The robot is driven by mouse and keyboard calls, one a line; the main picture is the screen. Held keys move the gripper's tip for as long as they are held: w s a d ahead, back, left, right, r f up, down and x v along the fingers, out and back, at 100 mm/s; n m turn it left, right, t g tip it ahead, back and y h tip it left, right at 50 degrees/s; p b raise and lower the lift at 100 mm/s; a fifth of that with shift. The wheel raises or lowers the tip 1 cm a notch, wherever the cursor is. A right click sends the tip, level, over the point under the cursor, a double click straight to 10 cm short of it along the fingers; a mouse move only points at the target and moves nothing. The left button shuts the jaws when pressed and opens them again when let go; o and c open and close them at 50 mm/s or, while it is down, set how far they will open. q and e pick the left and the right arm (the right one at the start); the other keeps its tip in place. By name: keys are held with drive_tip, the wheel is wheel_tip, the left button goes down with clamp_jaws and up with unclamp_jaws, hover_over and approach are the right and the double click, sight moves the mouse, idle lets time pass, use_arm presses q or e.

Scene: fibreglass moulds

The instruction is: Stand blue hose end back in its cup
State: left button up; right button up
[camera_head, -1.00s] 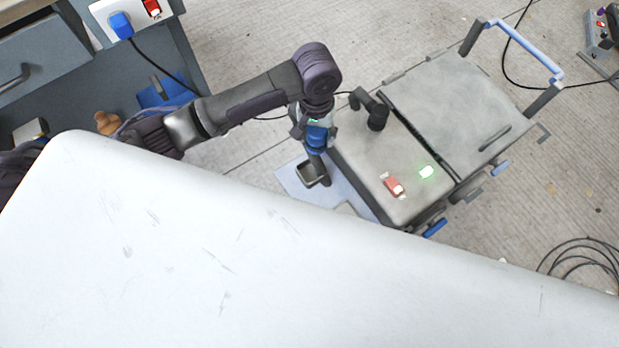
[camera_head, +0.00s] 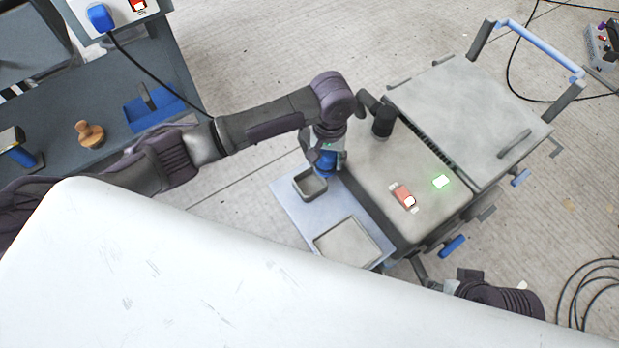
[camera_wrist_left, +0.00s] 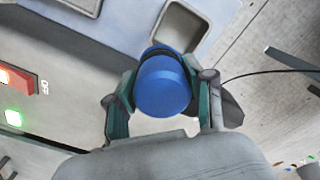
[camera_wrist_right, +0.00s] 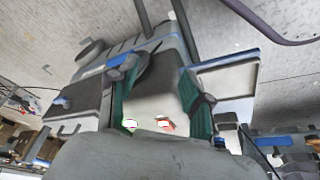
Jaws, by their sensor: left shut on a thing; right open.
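The blue hose end (camera_head: 328,159) is in my left gripper (camera_head: 326,150), which is shut on it. The left wrist view shows its round blue body (camera_wrist_left: 162,88) between the fingers of that gripper (camera_wrist_left: 162,105). A grey square cup (camera_head: 311,187) stands on a pale blue shelf beside the cart, close to the hose end and slightly left of it in the head view. The cup (camera_wrist_left: 178,27) is just past the hose end in the left wrist view. The lower part of the hose end is hidden. My right gripper (camera_wrist_right: 158,100) is open and empty.
The grey cart (camera_head: 375,175) with a red switch (camera_head: 404,197) and green light (camera_head: 441,181) stands right of the hose end. A shallow square tray (camera_head: 347,243) is on the shelf (camera_head: 290,205). A workbench (camera_head: 60,120) is at left. Cables lie on the floor at lower right.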

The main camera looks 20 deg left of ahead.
use_arm(q)
drive_tip(key=a+f+b, duration=0.1)
drive_tip(key=f, duration=0.1)
drive_tip(key=s+a+f, duration=0.1)
drive_tip(key=f, duration=0.1)
drive_tip(key=s+a+f+b, duration=0.1)
drive_tip(key=f, duration=0.1)
drive_tip(key=shift+s+a+f+b, duration=0.15)
drive_tip(key=shift+b, duration=0.15)
drive_tip(key=shift+f, duration=0.1)
use_arm(e)
drive_tip(key=w+a+r+t+y, duration=0.1)
drive_tip(key=w+a+r+t, duration=0.1)
drive_tip(key=w, duration=0.3)
drive_tip(key=w+a+r+t, duration=0.1)
drive_tip(key=w+r+t, duration=0.2)
drive_tip(key=w+t, duration=0.2)
drive_tip(key=shift+w+a+y, duration=0.4)
drive_tip(key=shift+w, duration=0.35)
drive_tip(key=shift+s, duration=0.1)
use_arm(q)
drive_tip(key=o, duration=1.1)
drive_tip(key=shift+f, duration=0.1)
use_arm(e)
drive_tip(key=shift+s+d+f, duration=0.1)
drive_tip(key=shift+f, duration=0.1)
